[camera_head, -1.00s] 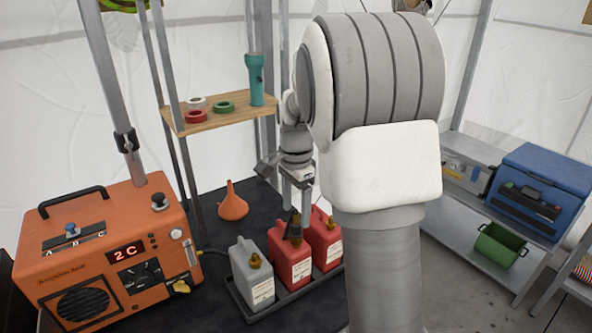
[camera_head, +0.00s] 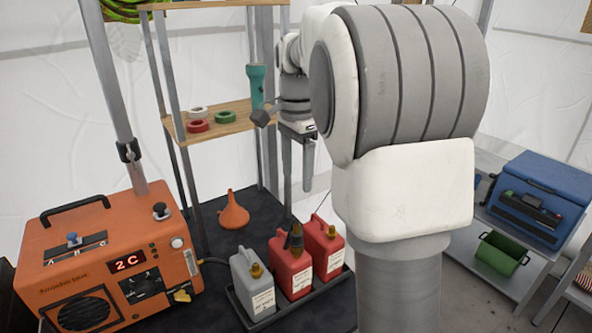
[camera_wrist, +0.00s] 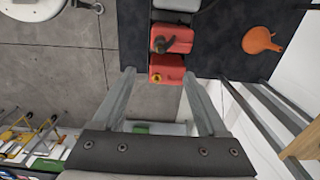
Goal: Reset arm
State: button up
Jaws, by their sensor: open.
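My gripper (camera_head: 297,190) hangs fingers-down in the head view, above and behind the fuel cans. Its two fingers are apart with nothing between them. My arm crosses the right half of the head view and hides part of the rack and bench.
Two red cans (camera_head: 289,275) and a grey can (camera_head: 252,290) stand in a black tray (camera_head: 240,313). An orange funnel (camera_head: 233,215) lies on the dark mat. An orange generator (camera_head: 105,265) stands left. Shelves with a teal flashlight (camera_head: 256,85) rise close behind my gripper.

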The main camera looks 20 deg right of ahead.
jog(key=s+a+n+t, duration=0.2)
jog(key=s+a+n, duration=0.2)
jog(key=s+n, duration=0.4)
jog(key=s+a+f+n+t, duration=0.1)
jog(key=s+a+n+t, duration=0.2)
jog(key=s, duration=1.1)
jog(key=a+n, duration=0.2)
jog(key=n, duration=0.2)
jog(key=shift+s+a+f+n+t, duration=0.2)
jog(key=shift+a+f+n+t, duration=0.1)
jog(key=shift+n, duration=0.1)
jog(key=shift+a, duration=0.1)
dwell(0.9)
